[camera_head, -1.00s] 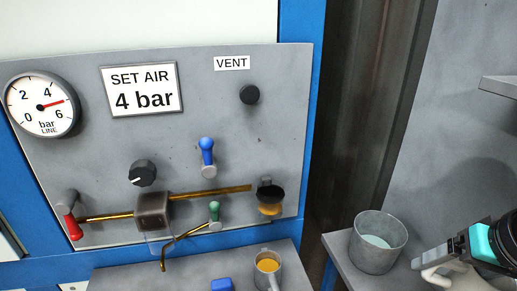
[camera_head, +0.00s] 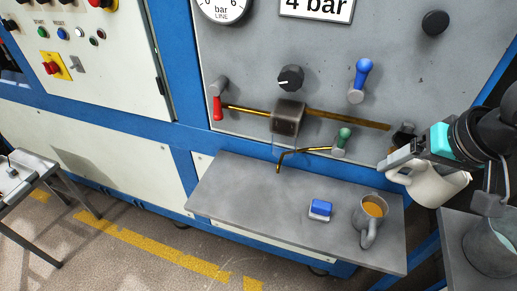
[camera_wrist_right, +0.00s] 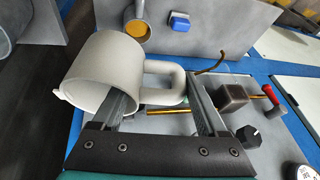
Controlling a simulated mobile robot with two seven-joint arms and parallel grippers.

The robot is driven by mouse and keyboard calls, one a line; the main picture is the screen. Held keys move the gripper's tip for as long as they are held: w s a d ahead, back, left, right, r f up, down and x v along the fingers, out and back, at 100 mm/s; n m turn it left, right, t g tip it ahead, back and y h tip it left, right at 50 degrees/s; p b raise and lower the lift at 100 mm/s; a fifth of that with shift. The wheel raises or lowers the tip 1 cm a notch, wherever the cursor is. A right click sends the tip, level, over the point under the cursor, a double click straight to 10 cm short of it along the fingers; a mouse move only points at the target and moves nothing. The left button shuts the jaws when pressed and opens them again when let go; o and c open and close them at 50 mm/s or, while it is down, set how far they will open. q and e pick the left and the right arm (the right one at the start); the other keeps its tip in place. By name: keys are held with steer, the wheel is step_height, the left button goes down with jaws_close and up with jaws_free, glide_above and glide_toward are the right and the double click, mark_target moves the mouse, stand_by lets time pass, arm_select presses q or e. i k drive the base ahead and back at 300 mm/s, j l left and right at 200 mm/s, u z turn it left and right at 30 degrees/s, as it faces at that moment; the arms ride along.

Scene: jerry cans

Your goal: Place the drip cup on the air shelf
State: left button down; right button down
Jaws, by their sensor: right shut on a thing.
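My right gripper (camera_head: 405,165) is shut on a pale grey-white cup (camera_head: 440,188), which I take to be the drip cup. In the right wrist view the cup (camera_wrist_right: 105,68) lies tilted, its mouth toward the lower left, with its handle (camera_wrist_right: 165,85) between the fingers of the gripper (camera_wrist_right: 160,105). In the head view the gripper partly covers the cup. The grey shelf (camera_head: 240,195) under the air panel, taken as the air shelf, is below and left of the cup. The cup appears held above its right end, apart from it. My left gripper is not in view.
A grey mug with orange liquid (camera_head: 370,222) and a blue block (camera_head: 320,209) stand on the shelf's right half; its left half is clear. A bent brass spout (camera_head: 280,160) hangs over its back. A grey bucket (camera_head: 490,250) stands on a surface at the right.

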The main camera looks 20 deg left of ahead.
mark_target(218, 187)
steer(key=j+u, duration=0.75)
steer(key=u, duration=0.2)
steer(key=i+j, duration=0.1)
steer(key=j, duration=0.25)
steer(key=i+j, duration=0.15)
steer(key=j, duration=0.25)
